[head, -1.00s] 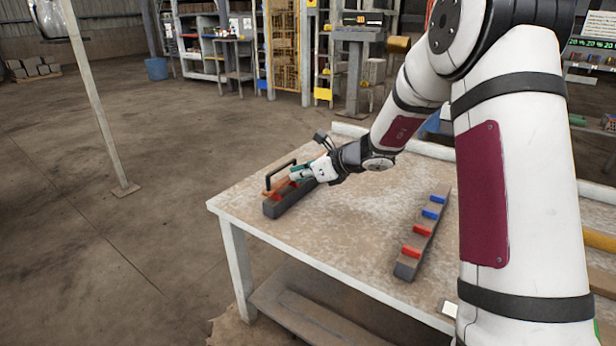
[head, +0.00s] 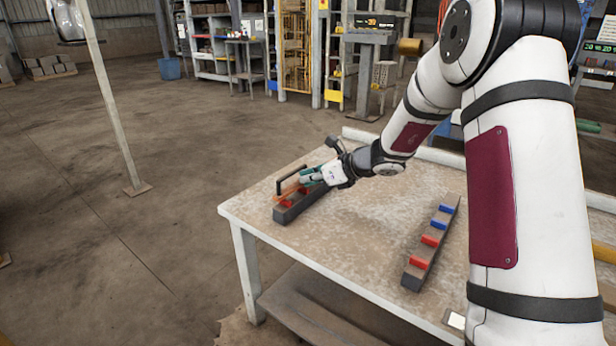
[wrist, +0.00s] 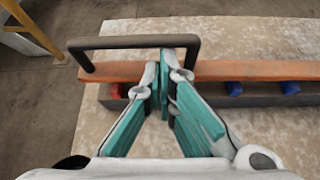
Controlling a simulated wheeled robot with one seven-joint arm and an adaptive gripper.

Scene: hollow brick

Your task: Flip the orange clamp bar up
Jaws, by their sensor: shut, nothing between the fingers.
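The orange clamp bar (head: 286,194) lies low along a dark grey block near the table's left corner. It also crosses the wrist view (wrist: 240,70), running level above red and blue pieces on the block. A black U-shaped handle (wrist: 130,42) rises from its left part. My gripper (head: 303,180) is at the bar, beside the handle's right leg. In the wrist view my gripper's teal fingers (wrist: 164,78) are together at the tips, with nothing held. The tips overlap the bar in the picture; I cannot tell whether they touch it.
A second grey block (head: 413,276) with red and blue pieces lies to the right on the table (head: 350,255). The table between the two blocks is clear. A thin post (head: 108,100) stands on the floor at left.

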